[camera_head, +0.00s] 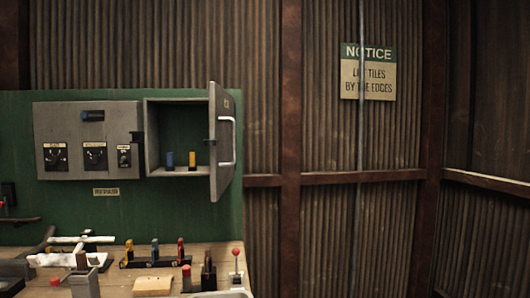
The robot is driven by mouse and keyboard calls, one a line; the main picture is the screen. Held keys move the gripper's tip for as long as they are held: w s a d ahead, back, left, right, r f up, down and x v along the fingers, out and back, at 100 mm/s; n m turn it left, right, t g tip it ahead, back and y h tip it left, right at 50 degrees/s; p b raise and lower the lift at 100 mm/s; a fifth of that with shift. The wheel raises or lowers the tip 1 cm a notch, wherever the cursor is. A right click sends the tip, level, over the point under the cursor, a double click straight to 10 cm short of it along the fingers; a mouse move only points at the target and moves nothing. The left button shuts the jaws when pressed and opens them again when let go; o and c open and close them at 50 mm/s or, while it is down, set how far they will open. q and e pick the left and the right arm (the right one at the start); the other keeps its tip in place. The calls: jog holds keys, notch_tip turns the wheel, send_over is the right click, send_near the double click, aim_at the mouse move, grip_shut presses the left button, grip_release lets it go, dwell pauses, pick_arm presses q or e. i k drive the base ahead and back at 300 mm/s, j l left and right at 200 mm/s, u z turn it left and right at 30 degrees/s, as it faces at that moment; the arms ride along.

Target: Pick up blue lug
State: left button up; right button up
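A small upright blue lug (169,160) stands on the floor of an open grey cabinet (150,130) mounted on the green panel. A similar yellow lug (192,160) stands just right of it, with a small gap between them. On the bench below, a rack holds another blue piece (155,248), with a yellow piece (129,249) to its left and a red piece (180,248) to its right. Neither of my grippers can be made out in this view.
The cabinet door (222,142) stands open to the right, its handle facing right. The bench (213,252) carries a red-knobbed lever (236,262), a tan block (153,284) and white fittings (68,259). A notice sign (368,72) hangs on the corrugated wall.

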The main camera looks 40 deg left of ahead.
aim_at(170, 168)
jog(key=u, duration=1.65)
